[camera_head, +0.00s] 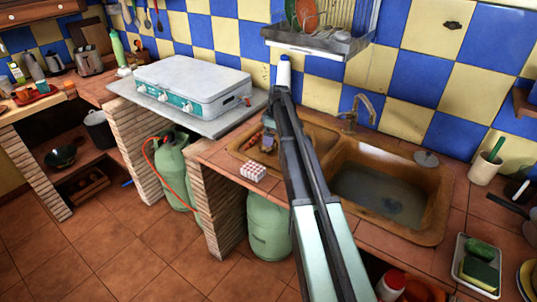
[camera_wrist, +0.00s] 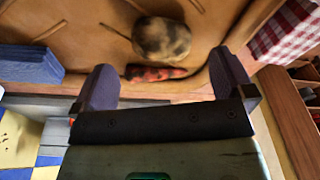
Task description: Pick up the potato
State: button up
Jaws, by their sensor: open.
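The right basin (camera_head: 385,195) holds murky water. A tap (camera_head: 352,112) and dish rack (camera_head: 318,40) are behind. A stove (camera_head: 192,85) stands left.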

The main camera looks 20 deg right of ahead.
jog(key=shift+f, duration=0.3)
jog(key=f+b, duration=0.3)
jog(key=a+f+b, duration=0.1)
jog(key=f+b, duration=0.1)
jog(key=shift+w+f, duration=0.15)
jog(key=shift+w, duration=0.1)
jog(key=shift+r, duration=0.25)
jog(key=c, duration=1)
jog(key=shift+o, duration=0.2)
jog(key=shift+r+p, duration=0.15)
jog(key=shift+p, duration=0.2)
notch_tip(320, 180, up, 20)
jog(key=p, duration=1.9)
jog(key=shift+p, duration=0.35)
